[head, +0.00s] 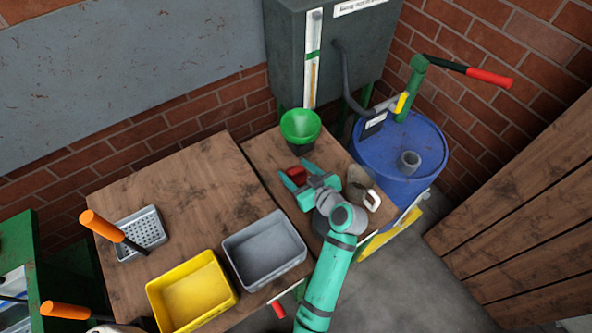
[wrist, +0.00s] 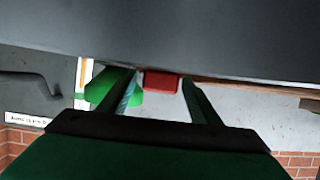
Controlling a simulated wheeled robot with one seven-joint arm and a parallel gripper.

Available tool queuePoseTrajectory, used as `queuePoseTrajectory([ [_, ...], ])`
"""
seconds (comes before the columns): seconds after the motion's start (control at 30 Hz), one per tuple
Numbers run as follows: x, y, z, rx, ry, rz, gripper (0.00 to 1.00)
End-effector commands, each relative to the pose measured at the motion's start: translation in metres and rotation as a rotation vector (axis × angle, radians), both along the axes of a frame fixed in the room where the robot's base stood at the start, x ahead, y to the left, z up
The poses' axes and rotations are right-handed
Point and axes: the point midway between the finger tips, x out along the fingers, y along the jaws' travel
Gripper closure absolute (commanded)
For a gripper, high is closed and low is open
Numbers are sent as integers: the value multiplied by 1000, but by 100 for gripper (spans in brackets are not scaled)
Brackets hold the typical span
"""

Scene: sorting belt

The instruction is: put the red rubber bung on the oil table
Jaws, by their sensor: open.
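The red rubber bung (head: 296,175) is at the left part of the smaller wooden table beside the blue drum, which I take to be the oil table (head: 262,150). My gripper (head: 298,173) is low over that table, open, with one finger on each side of the bung. In the wrist view the bung (wrist: 161,82) shows as a red block between the fingertips (wrist: 160,88), with gaps on both sides. Its underside is hidden, so I cannot tell exactly how it rests.
A green funnel-like container (head: 300,127) stands behind the gripper. A metal jug (head: 359,184) with a pale handle is just right of it. The larger table (head: 180,185) at left bears a grey bin (head: 264,250), a yellow bin (head: 192,292) and a grater-like tray (head: 146,230). A blue drum (head: 405,165) stands right.

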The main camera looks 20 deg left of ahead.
Motion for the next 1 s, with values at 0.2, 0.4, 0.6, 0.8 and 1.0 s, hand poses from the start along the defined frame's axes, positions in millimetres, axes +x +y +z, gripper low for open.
queuePoseTrajectory([
  [0.2,-8,-11,9,1,-2,-2,43],
  [0.4,-30,-40,23,0,-2,-3,43],
  [0.6,-51,-67,37,0,0,-3,43],
  [0.8,-64,-84,46,0,-1,-2,43],
  [1.0,-68,-88,49,0,0,0,43],
])
